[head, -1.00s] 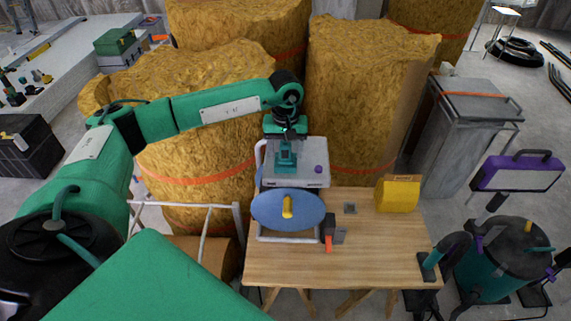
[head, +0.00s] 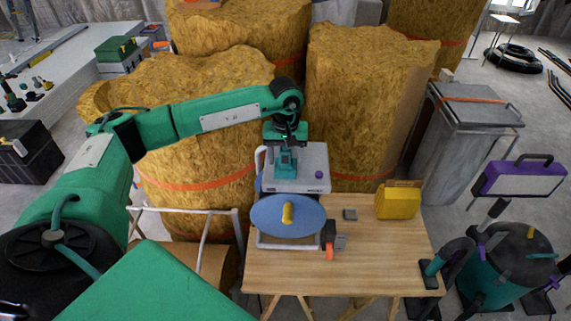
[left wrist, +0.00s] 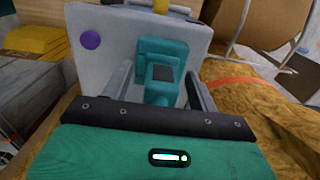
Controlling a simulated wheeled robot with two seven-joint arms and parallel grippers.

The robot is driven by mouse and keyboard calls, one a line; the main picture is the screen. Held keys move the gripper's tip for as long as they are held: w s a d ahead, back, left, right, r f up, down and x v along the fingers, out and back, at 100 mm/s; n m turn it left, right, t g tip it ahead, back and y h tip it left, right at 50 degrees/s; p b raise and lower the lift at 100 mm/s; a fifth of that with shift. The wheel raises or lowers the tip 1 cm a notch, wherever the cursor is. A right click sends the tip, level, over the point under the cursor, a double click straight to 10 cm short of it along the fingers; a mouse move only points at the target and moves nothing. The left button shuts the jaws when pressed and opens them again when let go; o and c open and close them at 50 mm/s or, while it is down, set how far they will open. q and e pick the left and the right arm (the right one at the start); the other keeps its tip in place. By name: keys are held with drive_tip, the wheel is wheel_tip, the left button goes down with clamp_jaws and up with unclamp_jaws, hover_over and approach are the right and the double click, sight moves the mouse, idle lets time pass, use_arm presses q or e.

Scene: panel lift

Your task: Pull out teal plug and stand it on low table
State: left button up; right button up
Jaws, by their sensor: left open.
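Whether the plug is seated in the box is hard to tell. My right gripper is not in view.
A blue oval disc with a yellow handle (head: 287,214) stands on a frame in front of the box. Straw-coloured bales (head: 362,110) rise close behind.

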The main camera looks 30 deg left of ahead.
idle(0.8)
use_arm(q)
drive_tip(key=c, duration=1.3)
drive_tip(key=shift+r, duration=0.15)
drive_tip(key=shift+w+r, duration=0.1)
drive_tip(key=shift+r, duration=0.65)
drive_tip(key=shift+r+p, duration=0.3)
drive_tip(key=shift+r, duration=0.1)
drive_tip(key=shift+r+p, duration=0.6)
drive_tip(key=shift+r, duration=1.15)
